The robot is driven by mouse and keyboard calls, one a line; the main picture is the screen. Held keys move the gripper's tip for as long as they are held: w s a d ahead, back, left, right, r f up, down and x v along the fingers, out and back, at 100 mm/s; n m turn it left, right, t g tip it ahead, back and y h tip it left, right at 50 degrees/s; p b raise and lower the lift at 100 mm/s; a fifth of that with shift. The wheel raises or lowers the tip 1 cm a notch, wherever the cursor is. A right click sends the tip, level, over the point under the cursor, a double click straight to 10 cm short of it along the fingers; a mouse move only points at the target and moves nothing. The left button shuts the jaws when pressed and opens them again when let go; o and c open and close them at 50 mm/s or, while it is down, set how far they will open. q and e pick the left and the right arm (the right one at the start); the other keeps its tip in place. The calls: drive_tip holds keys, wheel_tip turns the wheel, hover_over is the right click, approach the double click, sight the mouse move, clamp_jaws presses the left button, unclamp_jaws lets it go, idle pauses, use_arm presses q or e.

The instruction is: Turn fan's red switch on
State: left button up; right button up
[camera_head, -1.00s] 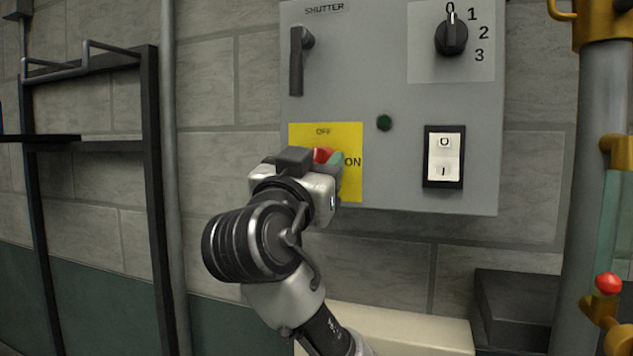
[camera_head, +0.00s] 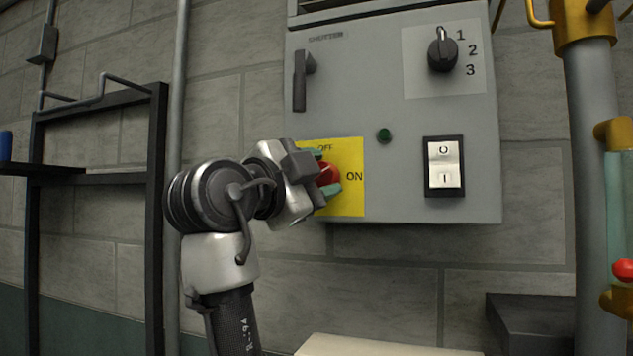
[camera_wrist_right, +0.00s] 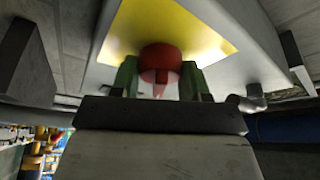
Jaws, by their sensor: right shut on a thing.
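The red switch (camera_head: 328,174) sits on a yellow plate (camera_head: 349,199) marked OFF at the top and ON at the right, on the grey control box (camera_head: 400,120). My right gripper (camera_head: 327,172) is at the switch, with its green-tipped fingers on either side of it. In the right wrist view the red switch (camera_wrist_right: 160,62) sits between the two green fingertips (camera_wrist_right: 160,77), and the gripper is shut on it. The gripper hides part of the switch and the plate's left side. My left gripper is out of view.
The box also carries a shutter lever (camera_head: 301,80), a black rotary knob (camera_head: 442,54), a green button (camera_head: 384,135) and a white rocker switch (camera_head: 444,165). A black rack (camera_head: 157,200) stands at the left, and pipes (camera_head: 590,150) run at the right.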

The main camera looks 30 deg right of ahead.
drive_tip(key=m+g+y+p, duration=0.1)
drive_tip(key=m, duration=0.3)
drive_tip(key=shift+r, duration=0.15)
drive_tip(key=shift+m+g+y+p, duration=0.3)
drive_tip(key=shift+m+g+y, duration=0.1)
drive_tip(key=shift+m, duration=0.5)
drive_tip(key=o, duration=0.9)
drive_tip(key=shift+s, duration=0.1)
drive_tip(key=shift+c, duration=0.2)
drive_tip(key=b+v, duration=0.3)
drive_tip(key=v, duration=0.7)
drive_tip(key=shift+a, duration=0.35)
drive_tip(key=shift+s, duration=0.15)
